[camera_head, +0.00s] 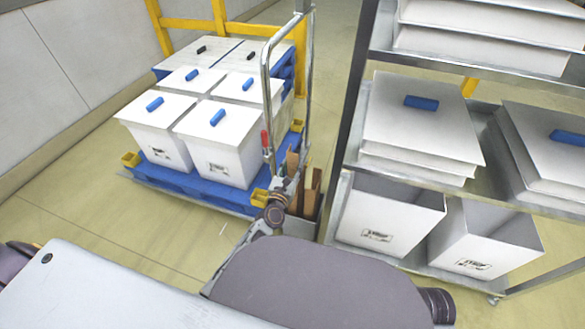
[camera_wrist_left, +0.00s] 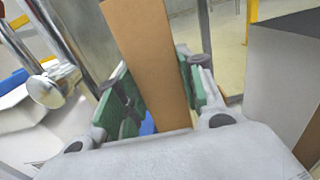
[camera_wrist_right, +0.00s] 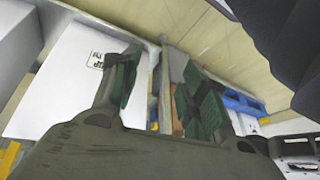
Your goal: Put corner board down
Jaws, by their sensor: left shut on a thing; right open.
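My left gripper (camera_wrist_left: 158,95) is shut on a brown corner board (camera_wrist_left: 148,55), which stands tilted between its green-padded fingers in the left wrist view. In the head view my left gripper (camera_head: 280,188) is beside the cart's handle, among brown boards (camera_head: 310,190) at a narrow holder on the cart's right end. Whether the held board's lower end touches anything is hidden. My right gripper (camera_wrist_right: 160,90) is open in the right wrist view, with nothing gripped. My own arm hides it in the head view.
A blue-based cart (camera_head: 185,185) carries several white lidded boxes (camera_head: 218,130). Its chrome handle (camera_head: 264,90) rises close to my left gripper. A metal shelf rack (camera_head: 350,120) with lids and open white boxes (camera_head: 388,220) stands to the right. Floor at lower left is clear.

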